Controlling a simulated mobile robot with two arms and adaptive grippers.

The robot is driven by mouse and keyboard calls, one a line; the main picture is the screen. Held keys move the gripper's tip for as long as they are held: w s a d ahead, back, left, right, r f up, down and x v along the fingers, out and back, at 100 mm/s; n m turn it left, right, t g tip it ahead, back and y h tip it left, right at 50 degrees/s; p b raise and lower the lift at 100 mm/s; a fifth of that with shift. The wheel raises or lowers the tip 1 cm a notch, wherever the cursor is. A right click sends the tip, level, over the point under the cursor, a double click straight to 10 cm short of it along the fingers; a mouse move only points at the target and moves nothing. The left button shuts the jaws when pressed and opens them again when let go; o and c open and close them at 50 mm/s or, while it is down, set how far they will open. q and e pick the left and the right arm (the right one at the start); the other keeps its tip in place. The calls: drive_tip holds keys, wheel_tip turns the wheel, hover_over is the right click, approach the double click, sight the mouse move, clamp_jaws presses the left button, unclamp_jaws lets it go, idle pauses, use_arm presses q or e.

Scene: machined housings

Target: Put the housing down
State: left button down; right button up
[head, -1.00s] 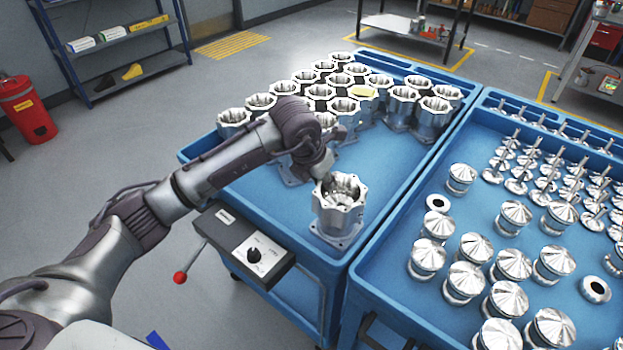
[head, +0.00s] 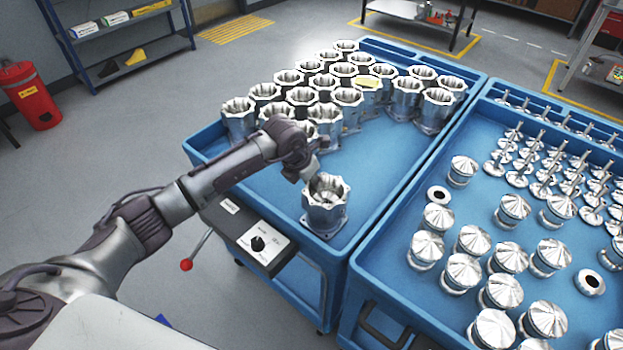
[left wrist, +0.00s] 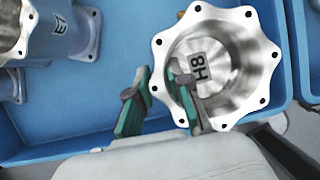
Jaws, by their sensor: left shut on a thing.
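A silver housing (head: 325,207) with a scalloped top rim and square base flange is upright at the near end of the left blue cart (head: 392,196). My left gripper (head: 308,172) is at its rim, on its far left side. In the left wrist view the housing (left wrist: 257,52) is marked H8 inside. There my left gripper (left wrist: 160,98) is shut on its wall, one finger inside the bore and one outside. I cannot tell whether the flange touches the cart's surface. My right gripper is not in view.
Several similar housings (head: 303,97) stand close together at the back of the left cart, one with a yellow piece (head: 367,83) on top. A control box (head: 257,243) is at the cart's front edge. The right cart (head: 393,262) holds several metal parts. Bare tray lies right of the held housing.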

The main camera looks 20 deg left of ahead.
use_arm(q)
drive_tip(key=shift+r, duration=0.1)
drive_tip(key=c, duration=1.1)
unclamp_jaws()
drive_tip(key=b+v, duration=0.2)
drive_tip(key=v, duration=1)
drive_tip(key=shift+s+b, duration=0.1)
drive_tip(key=shift+b, duration=0.3)
